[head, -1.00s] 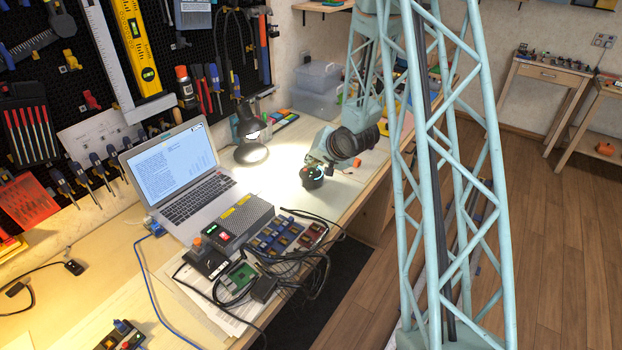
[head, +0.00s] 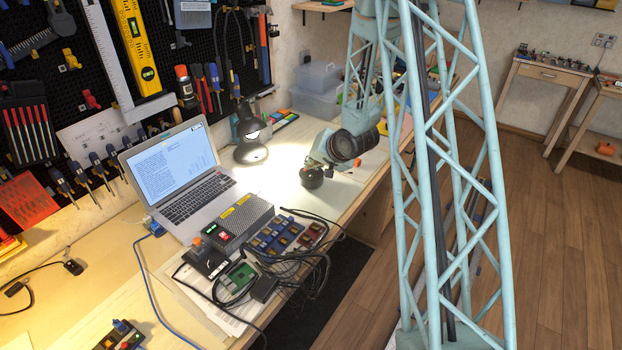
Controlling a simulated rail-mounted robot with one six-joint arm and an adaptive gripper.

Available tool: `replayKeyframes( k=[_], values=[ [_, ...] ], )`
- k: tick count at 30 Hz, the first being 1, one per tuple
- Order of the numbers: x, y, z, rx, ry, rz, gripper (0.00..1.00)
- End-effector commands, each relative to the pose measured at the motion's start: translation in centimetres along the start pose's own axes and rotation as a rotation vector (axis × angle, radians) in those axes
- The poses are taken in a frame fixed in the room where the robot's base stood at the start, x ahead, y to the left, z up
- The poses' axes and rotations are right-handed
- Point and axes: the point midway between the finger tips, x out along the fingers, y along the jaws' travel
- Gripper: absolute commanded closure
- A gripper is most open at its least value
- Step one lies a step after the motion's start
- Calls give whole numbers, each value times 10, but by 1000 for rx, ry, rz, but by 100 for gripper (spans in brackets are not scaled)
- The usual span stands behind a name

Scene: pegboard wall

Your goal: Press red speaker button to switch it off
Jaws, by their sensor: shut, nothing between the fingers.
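A small round black device (head: 312,178), which looks like the speaker, stands on the lit part of the workbench. Its top is partly covered by my gripper (head: 316,163), which is shut and empty. The gripper reaches down from the right, its tip at or just over the device's top. Whether they touch is too small to tell. A little red shows at the device's right side; a red button cannot be made out clearly. No green light shows on the device now.
A black desk lamp (head: 250,150) stands to the left of the device. A laptop (head: 180,175), a grey grille-topped box (head: 240,217) with small red and green lights, and black cables (head: 312,270) lie nearer. A pegboard of tools (head: 95,90) is behind.

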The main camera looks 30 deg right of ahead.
Motion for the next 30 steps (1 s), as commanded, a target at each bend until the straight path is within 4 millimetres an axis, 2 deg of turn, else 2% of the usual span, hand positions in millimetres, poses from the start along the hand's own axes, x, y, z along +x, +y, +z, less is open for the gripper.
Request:
replayKeyframes(
  k=[30],
  values=[
    [-6, -4, -4, 0, -1, 0, 100]
  ],
)
